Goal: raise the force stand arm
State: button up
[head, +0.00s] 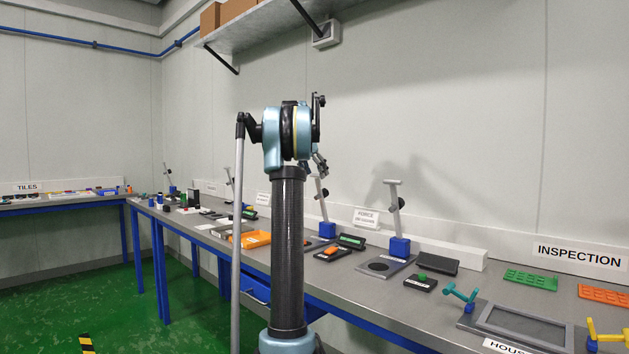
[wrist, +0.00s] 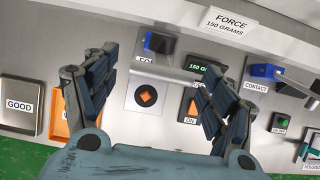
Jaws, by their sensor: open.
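The force stand (head: 327,230) has a blue base and a slim grey post in the head view, just right of my arm's column. Its post leans slightly, and a short bar near its top is partly hidden by my arm. In the wrist view, the stand's blue and dark body (wrist: 158,42) is beyond and between my fingertips. Below it lies a pale plate (wrist: 147,97) with an orange diamond on a dark disc. My gripper (wrist: 158,62) is open and empty, its fingers spread either side of the plate. I cannot tell its height above the bench.
A display reading 150 G (wrist: 199,68) and an orange button (wrist: 192,108) are right of the force stand. A second stand marked contact (wrist: 264,72) is farther right. A good tray (wrist: 20,105) and an orange tray (wrist: 62,126) are left. A wall shelf (head: 270,25) hangs above.

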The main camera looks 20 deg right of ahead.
jog(key=v, duration=0.9)
jog(key=shift+a+r, duration=0.2)
jog(key=shift+r, duration=0.15)
jog(key=s+a+f+m+y, duration=0.3)
jog(key=s+a+f+m, duration=0.9)
jog(key=s+a+f, duration=0.9)
jog(key=s+a+f+m, duration=0.3)
jog(key=s+f, duration=0.5)
jog(key=f, duration=0.1)
jog(key=s+a+f+m+y, duration=0.1)
jog(key=s+a+f+m, duration=0.2)
jog(key=s+f, duration=0.6)
jog(key=s+a+f+m, duration=0.3)
jog(key=s+f+m, duration=0.1)
jog(key=s+f, duration=0.4)
notch_tip(320, 180, down, 3)
jog(key=shift+s+a+r+y, duration=0.15)
jog(key=shift+s+a+y, duration=0.15)
jog(key=shift+a+y, duration=0.1)
